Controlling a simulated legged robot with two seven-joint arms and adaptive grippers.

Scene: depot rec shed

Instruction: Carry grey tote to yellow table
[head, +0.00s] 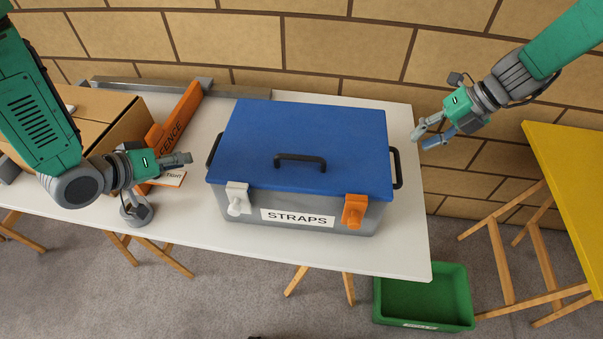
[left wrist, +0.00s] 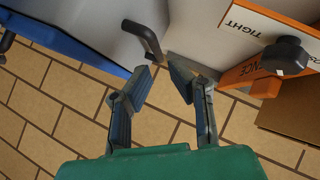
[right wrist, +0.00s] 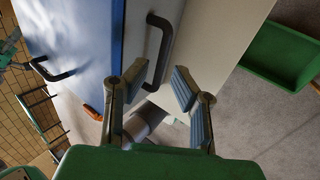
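The grey tote (head: 270,205) has a blue lid (head: 330,140), a STRAPS label and a dark handle at each end. It stands on a white table. Its left handle (head: 214,150) also shows in the left wrist view (left wrist: 148,40). My left gripper (head: 184,160) is open and empty, left of that handle and apart from it. The right handle (head: 396,168) also shows in the right wrist view (right wrist: 159,52). My right gripper (head: 431,135) is open and empty, to the right of the tote. The yellow table (head: 575,185) is at the far right, partly out of view.
The white table (head: 390,262) has an orange FENCE piece (head: 178,120) and a cardboard box (head: 95,108) left of the tote. A green bin (head: 425,300) lies on the floor by the table's right end. A floor gap separates the two tables. A brick wall runs behind.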

